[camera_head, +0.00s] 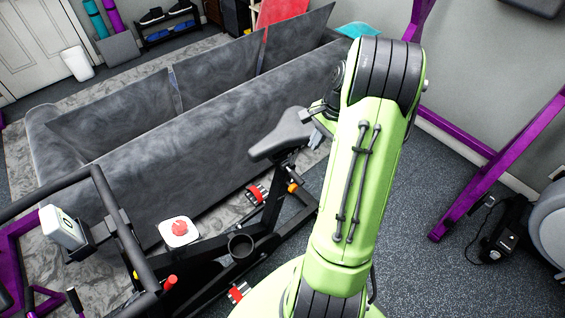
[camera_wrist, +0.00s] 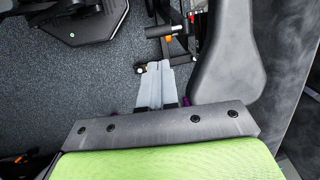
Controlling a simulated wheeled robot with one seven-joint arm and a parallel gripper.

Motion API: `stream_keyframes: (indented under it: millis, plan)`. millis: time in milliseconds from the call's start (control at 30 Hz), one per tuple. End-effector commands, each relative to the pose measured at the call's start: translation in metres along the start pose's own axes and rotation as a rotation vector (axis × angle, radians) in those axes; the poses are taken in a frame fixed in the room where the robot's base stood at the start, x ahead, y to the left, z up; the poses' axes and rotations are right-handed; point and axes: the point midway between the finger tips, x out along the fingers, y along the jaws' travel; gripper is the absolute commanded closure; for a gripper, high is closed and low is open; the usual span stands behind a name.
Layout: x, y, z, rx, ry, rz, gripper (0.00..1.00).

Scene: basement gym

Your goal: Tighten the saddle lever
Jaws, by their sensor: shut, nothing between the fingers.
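The exercise bike's dark grey saddle (camera_head: 280,136) is in the middle of the head view, left of my arm. It also shows in the wrist view (camera_wrist: 228,65), to the right of my fingers. A small orange part (camera_head: 293,187) sits on the bike frame below the saddle and may be the saddle lever; I cannot tell its setting. My gripper (camera_wrist: 157,67) is shut and empty, pointing down beside the saddle. In the head view my gripper (camera_head: 316,139) is partly hidden behind my arm.
A grey sofa (camera_head: 205,105) stands close behind the bike. The bike's handlebar (camera_head: 120,235) and a white box with a red button (camera_head: 179,232) are at lower left. A purple rack (camera_head: 495,170) stands on the right. Speckled floor (camera_head: 430,160) lies open between arm and rack.

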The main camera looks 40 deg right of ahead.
Motion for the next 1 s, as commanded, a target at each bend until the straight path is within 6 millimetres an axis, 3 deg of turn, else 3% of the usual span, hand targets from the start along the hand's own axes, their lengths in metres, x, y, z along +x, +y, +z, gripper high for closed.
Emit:
stream_keyframes:
  millis: [267, 367, 800, 1000]
  plan:
    - [0.0, 0.0, 0.001, -0.002, 0.0, 0.0, 1.0]
    - [0.009, 0.0, 0.001, -0.003, -0.002, 0.001, 1.0]
    - [0.104, 0.001, 0.001, -0.004, -0.004, 0.003, 1.0]
    - [0.134, 0.0, 0.001, -0.004, -0.001, 0.002, 1.0]
